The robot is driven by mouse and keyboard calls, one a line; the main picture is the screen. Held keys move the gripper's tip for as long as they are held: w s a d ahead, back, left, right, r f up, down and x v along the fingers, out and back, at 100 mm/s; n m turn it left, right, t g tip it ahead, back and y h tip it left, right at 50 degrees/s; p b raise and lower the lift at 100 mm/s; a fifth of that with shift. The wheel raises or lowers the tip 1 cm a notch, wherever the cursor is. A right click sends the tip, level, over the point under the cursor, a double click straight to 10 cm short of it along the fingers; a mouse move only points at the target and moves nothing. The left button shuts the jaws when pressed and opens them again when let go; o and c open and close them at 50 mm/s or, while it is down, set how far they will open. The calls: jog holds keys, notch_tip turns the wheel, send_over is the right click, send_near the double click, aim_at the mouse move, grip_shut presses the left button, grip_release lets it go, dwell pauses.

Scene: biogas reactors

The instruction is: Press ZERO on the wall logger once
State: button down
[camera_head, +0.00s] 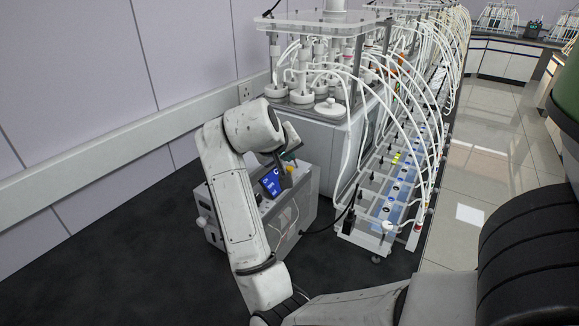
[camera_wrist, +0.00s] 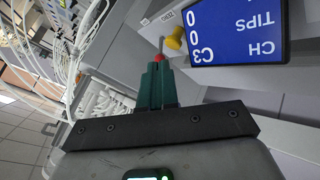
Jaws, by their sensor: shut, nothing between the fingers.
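The logger's blue screen (camera_wrist: 235,30) fills the upper right of the wrist view, its text upside down: CH C3, TIPS 0 0. It also shows in the head view (camera_head: 271,183), beside my arm's end. A yellow button (camera_wrist: 174,42) sits at the screen's left edge in the wrist view, near a small tilted white label (camera_wrist: 167,16) that I cannot read surely. My gripper (camera_wrist: 158,66) is shut, its green fingers together and pointing toward the button area. A small red spot (camera_wrist: 158,59) shows at the fingertips. I cannot tell whether the fingertips touch anything.
A grey box unit (camera_head: 293,212) stands on the dark floor mat below my arm's end. A reactor bench (camera_head: 310,125) with many white tubes stands behind it and runs back. A long tiled aisle (camera_head: 490,150) lies open on the right.

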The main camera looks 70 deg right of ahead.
notch_tip(320, 180, up, 5)
jog(key=p, duration=0.4)
jog(key=shift+p, duration=0.4)
jog(key=shift+f, duration=0.1)
dwell(0.4)
